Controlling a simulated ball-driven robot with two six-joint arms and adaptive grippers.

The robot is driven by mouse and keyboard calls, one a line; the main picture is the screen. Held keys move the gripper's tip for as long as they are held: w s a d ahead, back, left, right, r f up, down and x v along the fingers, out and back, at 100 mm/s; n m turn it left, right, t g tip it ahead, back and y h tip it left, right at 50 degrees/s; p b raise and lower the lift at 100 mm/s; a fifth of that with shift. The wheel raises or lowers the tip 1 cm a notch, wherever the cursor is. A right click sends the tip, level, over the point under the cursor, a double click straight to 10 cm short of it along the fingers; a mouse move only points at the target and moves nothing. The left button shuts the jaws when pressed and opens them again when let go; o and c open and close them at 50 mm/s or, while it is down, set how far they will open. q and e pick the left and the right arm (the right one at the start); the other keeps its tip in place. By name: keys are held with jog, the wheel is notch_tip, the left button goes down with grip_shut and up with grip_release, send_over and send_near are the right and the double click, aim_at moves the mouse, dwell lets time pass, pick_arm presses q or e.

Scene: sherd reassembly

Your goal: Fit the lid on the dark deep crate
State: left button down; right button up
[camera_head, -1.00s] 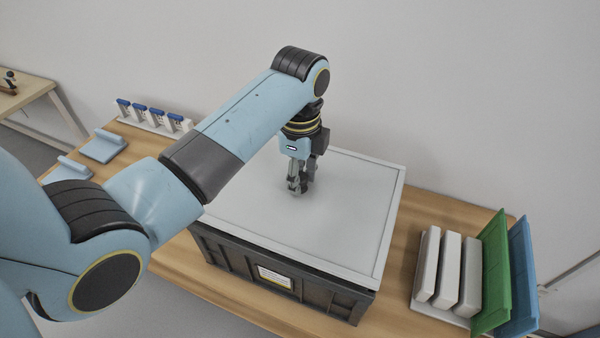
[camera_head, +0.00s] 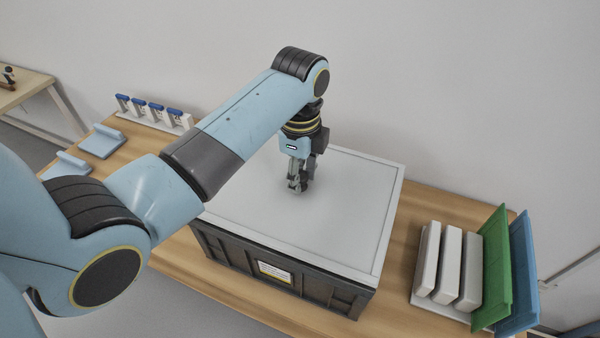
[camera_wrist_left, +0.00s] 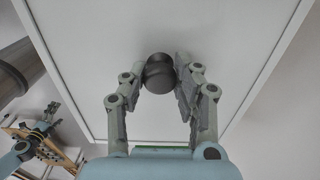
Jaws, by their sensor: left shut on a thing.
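The dark deep crate (camera_head: 313,283) stands on the wooden table with a label on its front wall. The pale grey lid (camera_head: 340,215) lies over the crate's top, its raised rim close along the crate's edges; I cannot tell whether it is fully seated. In the left wrist view the lid (camera_wrist_left: 85,50) fills most of the picture, with a dark round knob (camera_wrist_left: 159,74) at its middle. My left gripper (camera_head: 297,188) points straight down at the lid's middle; in the left wrist view its fingers (camera_wrist_left: 160,85) are closed on the knob.
A rack of white, green and blue panels (camera_head: 466,272) stands at the right. Light blue pieces (camera_head: 103,142) and a row of blue-topped clips (camera_head: 152,112) lie at the back left. A wall is close behind the table.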

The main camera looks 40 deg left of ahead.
pick_arm(q)
jog(key=shift+f, duration=0.1)
jog(key=shift+f, duration=0.6)
jog(key=c, duration=0.9)
grip_release()
notch_tip(320, 180, up, 12)
